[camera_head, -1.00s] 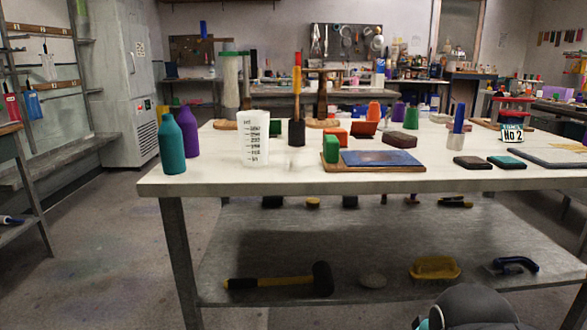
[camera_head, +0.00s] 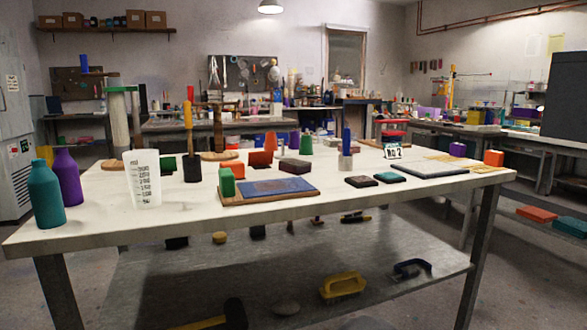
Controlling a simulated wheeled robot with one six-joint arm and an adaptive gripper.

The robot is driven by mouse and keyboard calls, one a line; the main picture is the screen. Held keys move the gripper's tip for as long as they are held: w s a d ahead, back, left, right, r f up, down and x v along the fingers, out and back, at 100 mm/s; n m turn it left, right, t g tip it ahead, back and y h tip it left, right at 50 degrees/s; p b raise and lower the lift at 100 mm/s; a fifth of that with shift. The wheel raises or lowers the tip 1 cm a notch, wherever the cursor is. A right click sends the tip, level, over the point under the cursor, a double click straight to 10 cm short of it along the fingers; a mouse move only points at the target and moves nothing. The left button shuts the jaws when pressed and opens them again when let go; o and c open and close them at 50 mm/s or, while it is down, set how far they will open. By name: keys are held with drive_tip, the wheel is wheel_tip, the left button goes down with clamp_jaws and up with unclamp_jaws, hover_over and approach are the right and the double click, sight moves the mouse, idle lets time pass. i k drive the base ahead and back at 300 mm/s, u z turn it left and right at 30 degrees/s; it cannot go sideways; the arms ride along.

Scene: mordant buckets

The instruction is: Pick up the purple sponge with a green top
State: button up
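A small purple block (camera_head: 457,149) stands near the right end of the white-topped table (camera_head: 115,212). It may be the sponge, but I cannot make out a green top on it at this size. A green block (camera_head: 227,182) stands at the left end of a wooden board with a blue pad (camera_head: 278,187); no purple shows on it. My gripper's fingers are not in view.
An orange block (camera_head: 493,158) stands right of the purple one. A measuring beaker (camera_head: 144,180), a teal bottle (camera_head: 46,195) and a purple bottle (camera_head: 67,177) stand at the left. The lower shelf (camera_head: 390,278) holds a yellow brush (camera_head: 343,285). Floor is open right of the table.

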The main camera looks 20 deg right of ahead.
sight(292, 166)
drive_tip(key=u, duration=0.95)
drive_tip(key=i, duration=0.75)
drive_tip(key=z, duration=1.35)
